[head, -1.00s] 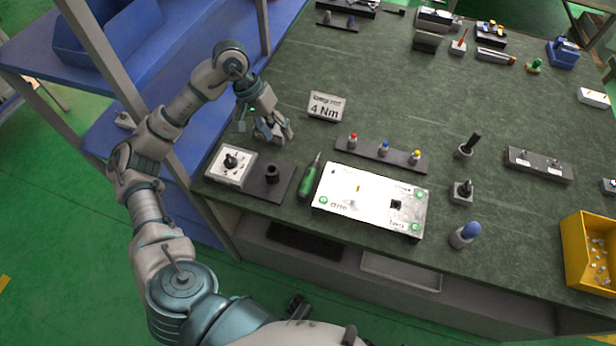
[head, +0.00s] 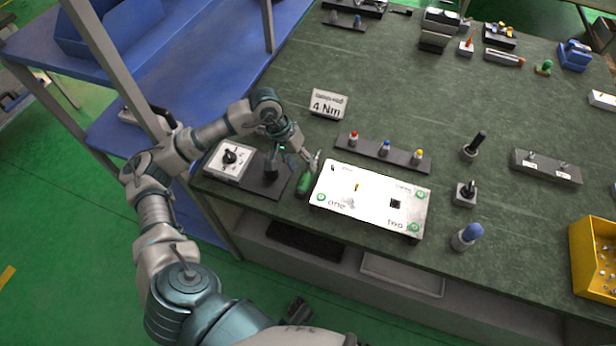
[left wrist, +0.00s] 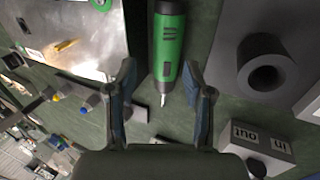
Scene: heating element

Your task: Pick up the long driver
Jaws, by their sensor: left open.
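A long green driver (head: 304,184) with a thin metal tip lies on the dark green table, between the white panel and the black holder plate. In the left wrist view the green driver (left wrist: 168,45) lies between my two open fingers, its tip pointing toward the palm. My left gripper (left wrist: 158,70) is open and holds nothing; a gap shows on each side of the driver. In the head view my left gripper (head: 308,158) is over the driver's tip end and partly hides it.
The white panel (head: 372,198) is right of the driver. The black plate (head: 262,190) with a round holder and the white dial box (head: 229,158) are left. Behind are a "4 Nm" sign (head: 328,104) and a coloured-bit rack (head: 400,153). The table's middle is clear.

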